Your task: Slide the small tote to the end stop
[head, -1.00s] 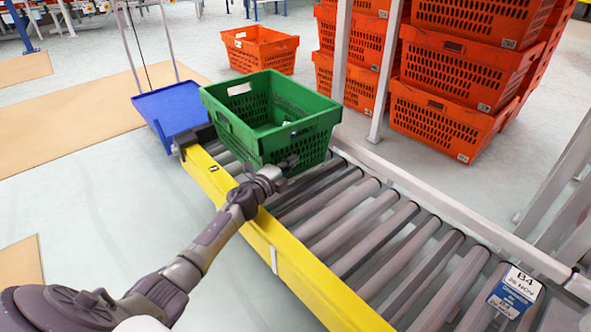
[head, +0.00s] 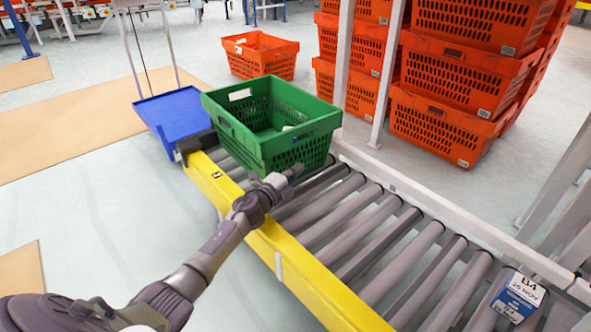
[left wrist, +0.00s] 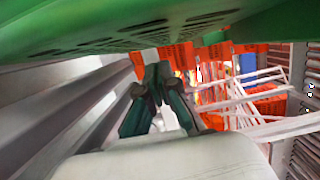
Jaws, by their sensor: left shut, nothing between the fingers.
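The small green tote (head: 292,149) stands upright on the roller conveyor (head: 345,215), near its far end. A dark block (head: 187,146) sits at the far left corner of the conveyor; I cannot tell whether it is the end stop, and the tote hides most of that end. My left gripper (head: 292,172) is shut and empty, at the tote's near side, low over the rollers. In the left wrist view the closed fingers (left wrist: 158,75) point ahead beneath the tote's green wall (left wrist: 120,25); whether they touch it is unclear. My right gripper is out of view.
A yellow rail (head: 285,250) edges the conveyor's near side and a grey rail (head: 440,208) its far side. A blue tray (head: 172,112) stands beyond the end. Stacked orange totes (head: 450,90) and a single orange tote (head: 262,55) stand behind.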

